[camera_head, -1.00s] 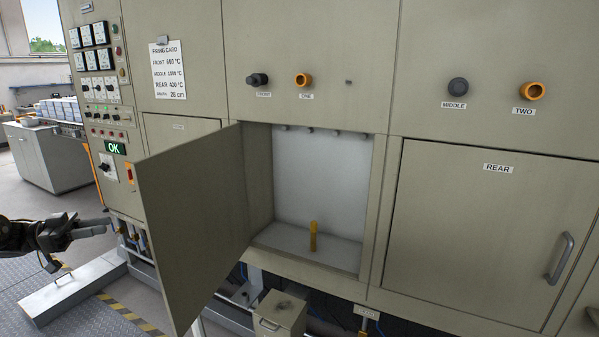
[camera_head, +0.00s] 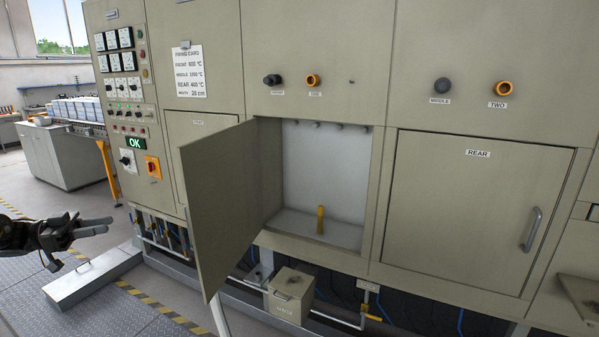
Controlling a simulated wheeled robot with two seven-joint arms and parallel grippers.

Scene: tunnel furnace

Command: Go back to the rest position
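My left gripper (camera_head: 88,229) shows at the left edge, in front of the furnace and above the floor. Its dark fingers point right and hold nothing that I can see. The two fingers lie close together from this angle, so I cannot tell whether they are open or shut. It is clear of the furnace and of the open door. My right gripper is not in view.
An open furnace door (camera_head: 222,208) swings out towards me. Its compartment (camera_head: 330,232) holds an upright yellow piece (camera_head: 320,219). The REAR door (camera_head: 473,214) is closed. A long grey metal box (camera_head: 97,277) lies on the floor below my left gripper.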

